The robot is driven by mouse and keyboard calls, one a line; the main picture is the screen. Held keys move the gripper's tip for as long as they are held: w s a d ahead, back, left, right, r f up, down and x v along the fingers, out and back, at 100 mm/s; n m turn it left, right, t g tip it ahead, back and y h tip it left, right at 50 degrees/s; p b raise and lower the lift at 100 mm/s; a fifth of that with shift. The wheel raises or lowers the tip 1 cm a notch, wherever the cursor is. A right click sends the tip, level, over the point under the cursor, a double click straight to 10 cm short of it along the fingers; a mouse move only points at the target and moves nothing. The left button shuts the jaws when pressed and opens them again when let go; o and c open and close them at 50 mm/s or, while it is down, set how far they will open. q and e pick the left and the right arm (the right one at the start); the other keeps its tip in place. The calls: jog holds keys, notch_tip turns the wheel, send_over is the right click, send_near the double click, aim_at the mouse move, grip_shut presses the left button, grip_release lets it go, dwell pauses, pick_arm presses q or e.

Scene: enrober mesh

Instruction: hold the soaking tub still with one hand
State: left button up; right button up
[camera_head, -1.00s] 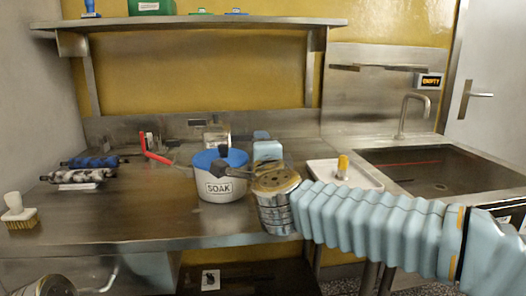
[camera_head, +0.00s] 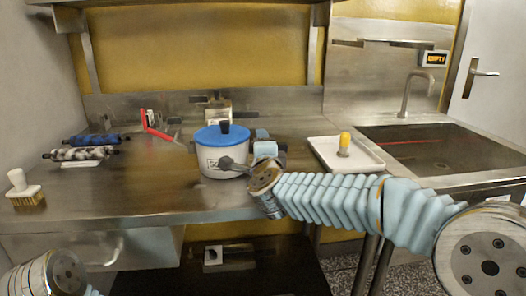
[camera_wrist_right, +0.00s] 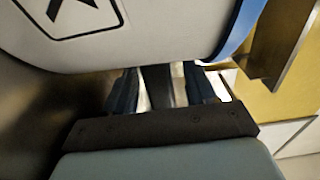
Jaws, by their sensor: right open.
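The soaking tub (camera_head: 218,173) is white with a dark-framed label and a blue lid with a dark knob. It stands upright on the steel counter, and its wall (camera_wrist_right: 100,30) fills the top of the right wrist view. My right gripper (camera_wrist_right: 162,88) is open close to the tub's side. A dark strip shows between its fingers; I cannot tell what it is or whether the fingers touch the tub. In the head view the right hand is at the tub's right side, partly hidden by its own wrist. My left gripper is out of view; only an arm part shows at lower left.
A white tray (camera_head: 318,148) with a yellow-topped item (camera_head: 344,145) lies right of the tub, before the sink (camera_head: 430,150). Rollers (camera_head: 85,153), a brush (camera_head: 24,190) and a red bent bar (camera_head: 155,130) are at left. The counter (camera_head: 120,195) front-left of the tub is clear.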

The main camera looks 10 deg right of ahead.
jog(key=shift+w, duration=0.1)
grip_shut()
dwell(0.3)
dwell(0.4)
